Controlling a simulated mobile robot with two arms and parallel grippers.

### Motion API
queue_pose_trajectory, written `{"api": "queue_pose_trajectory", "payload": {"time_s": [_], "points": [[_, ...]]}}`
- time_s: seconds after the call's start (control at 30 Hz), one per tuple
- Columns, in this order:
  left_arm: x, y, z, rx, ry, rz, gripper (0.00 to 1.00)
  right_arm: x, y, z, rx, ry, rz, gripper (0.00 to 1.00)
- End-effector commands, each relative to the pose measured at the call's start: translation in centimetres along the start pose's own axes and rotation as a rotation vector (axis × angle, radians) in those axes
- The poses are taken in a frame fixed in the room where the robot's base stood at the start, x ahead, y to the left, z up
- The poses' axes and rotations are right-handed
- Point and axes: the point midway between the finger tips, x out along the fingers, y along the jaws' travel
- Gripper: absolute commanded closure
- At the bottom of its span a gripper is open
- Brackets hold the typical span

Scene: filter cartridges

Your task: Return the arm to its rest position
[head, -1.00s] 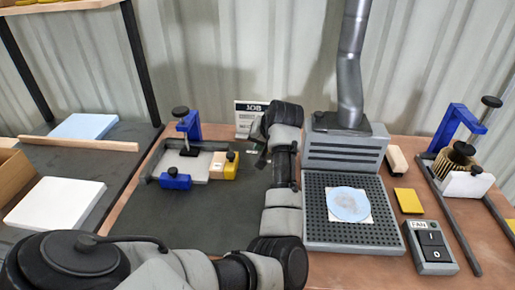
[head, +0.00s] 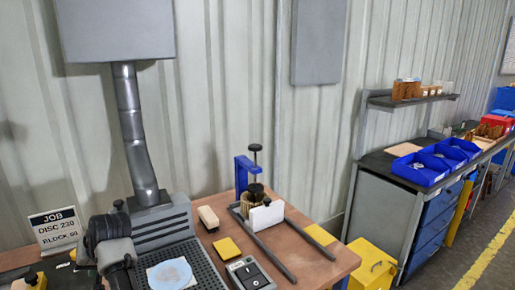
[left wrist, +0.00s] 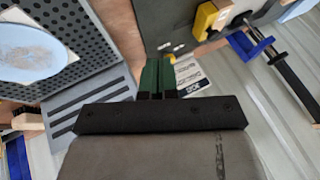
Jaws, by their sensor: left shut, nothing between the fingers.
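My left gripper (head: 76,257) is at the lower left of the head view, beside the grey fume extractor (head: 165,222). In the left wrist view its green fingers (left wrist: 156,78) are shut together with nothing between them. A light blue disc (head: 170,274) lies on the extractor's perforated bed; it also shows in the left wrist view (left wrist: 32,50). My right gripper is not in view.
A job sign (head: 55,228) stands behind the arm. A blue clamp fixture (head: 242,172), a yellow pad (head: 227,248) and a fan switch box (head: 248,274) are to the right. Blue bins (head: 425,168) sit on a farther bench. The floor (head: 470,235) beyond is open.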

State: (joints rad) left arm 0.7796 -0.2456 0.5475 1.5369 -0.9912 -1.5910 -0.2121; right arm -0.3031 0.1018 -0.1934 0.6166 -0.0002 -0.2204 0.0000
Motion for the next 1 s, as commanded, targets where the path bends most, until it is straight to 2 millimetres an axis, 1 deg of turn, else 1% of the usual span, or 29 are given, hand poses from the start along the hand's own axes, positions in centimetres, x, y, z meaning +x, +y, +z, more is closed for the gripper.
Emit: {"api": "queue_pose_trajectory", "payload": {"time_s": [0.03, 0.1, 0.37, 0.5, 0.67, 0.77, 0.87, 0.9, 0.97, 1.0], "points": [[0.0, 0.0, 0.0, 0.0, 0.0, 0.0, 1.0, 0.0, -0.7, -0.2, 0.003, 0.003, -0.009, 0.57], [0.5, -0.2, 0.6, 0.0, 0.002, -0.004, 1.0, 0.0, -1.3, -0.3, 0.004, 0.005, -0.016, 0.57], [2.1, -0.6, 3.0, 0.005, 0.027, -0.008, 1.0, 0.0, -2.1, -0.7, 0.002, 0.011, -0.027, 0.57], [3.1, -0.7, 4.8, 0.016, 0.048, -0.006, 1.0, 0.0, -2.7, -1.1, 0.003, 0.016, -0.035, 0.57], [4.2, -0.8, 7.8, 0.048, 0.08, 0.006, 1.0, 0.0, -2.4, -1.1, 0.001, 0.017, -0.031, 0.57], [4.8, -0.5, 10.6, 0.085, 0.106, 0.027, 1.0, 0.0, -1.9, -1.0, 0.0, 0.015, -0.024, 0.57], [5.1, 0.0, 14.5, 0.149, 0.136, 0.071, 1.0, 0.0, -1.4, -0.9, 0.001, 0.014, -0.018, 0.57], [5.0, 0.4, 16.3, 0.182, 0.146, 0.099, 1.0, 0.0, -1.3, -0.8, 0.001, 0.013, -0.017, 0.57], [4.7, 1.1, 19.2, 0.234, 0.155, 0.147, 1.0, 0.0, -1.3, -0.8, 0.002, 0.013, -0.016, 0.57], [4.4, 1.4, 21.0, 0.267, 0.159, 0.181, 1.0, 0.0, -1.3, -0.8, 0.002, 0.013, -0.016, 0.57]]}}
